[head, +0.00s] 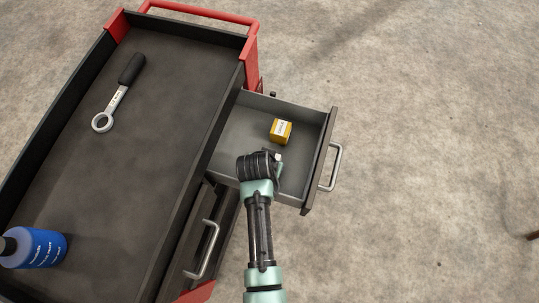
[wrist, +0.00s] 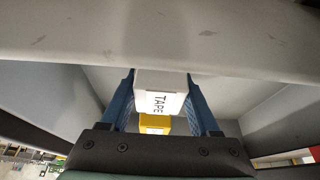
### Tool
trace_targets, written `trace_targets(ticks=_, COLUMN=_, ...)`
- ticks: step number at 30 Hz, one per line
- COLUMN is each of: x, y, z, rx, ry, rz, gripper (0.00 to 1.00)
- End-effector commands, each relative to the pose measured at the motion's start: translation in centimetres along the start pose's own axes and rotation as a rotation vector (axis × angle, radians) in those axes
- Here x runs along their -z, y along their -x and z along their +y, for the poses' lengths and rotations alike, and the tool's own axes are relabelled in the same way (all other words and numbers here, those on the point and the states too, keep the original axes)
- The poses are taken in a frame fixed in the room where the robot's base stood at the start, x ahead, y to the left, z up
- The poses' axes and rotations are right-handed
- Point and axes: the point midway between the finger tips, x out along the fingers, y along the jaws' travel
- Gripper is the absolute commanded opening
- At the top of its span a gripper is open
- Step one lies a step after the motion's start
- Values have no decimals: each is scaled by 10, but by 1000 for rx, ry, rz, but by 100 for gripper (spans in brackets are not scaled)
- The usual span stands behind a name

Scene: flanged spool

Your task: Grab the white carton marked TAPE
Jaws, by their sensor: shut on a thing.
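The white carton marked TAPE (wrist: 160,92) is between the two blue fingers of my gripper (wrist: 160,84) in the wrist view. The fingers touch it on both sides, so my gripper is shut on it. I cannot tell whether the carton still touches the drawer floor.
A yellow box (head: 281,131) stands in the drawer close to my gripper, also seen in the wrist view (wrist: 154,124). The drawer's front with its handle (head: 335,167) is to the right. A ring wrench (head: 118,95) and a blue bottle (head: 36,248) are on the cart top (head: 120,190).

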Motion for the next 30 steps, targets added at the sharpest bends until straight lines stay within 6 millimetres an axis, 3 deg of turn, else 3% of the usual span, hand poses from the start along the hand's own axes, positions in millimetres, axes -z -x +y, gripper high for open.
trace_targets(ticks=1, x=0, y=0, z=0, rx=0, ry=0, rz=0, gripper=33)
trace_targets(ticks=6, x=0, y=0, z=0, rx=0, ry=0, rz=0, gripper=2)
trace_targets(ticks=7, x=0, y=0, z=0, rx=0, ry=0, rz=0, gripper=0)
trace_targets(ticks=19, x=5, y=8, z=0, rx=1, ry=-1, rz=3, gripper=0)
trace_targets(ticks=30, x=31, y=72, z=-1, rx=2, ry=-1, rz=5, gripper=0)
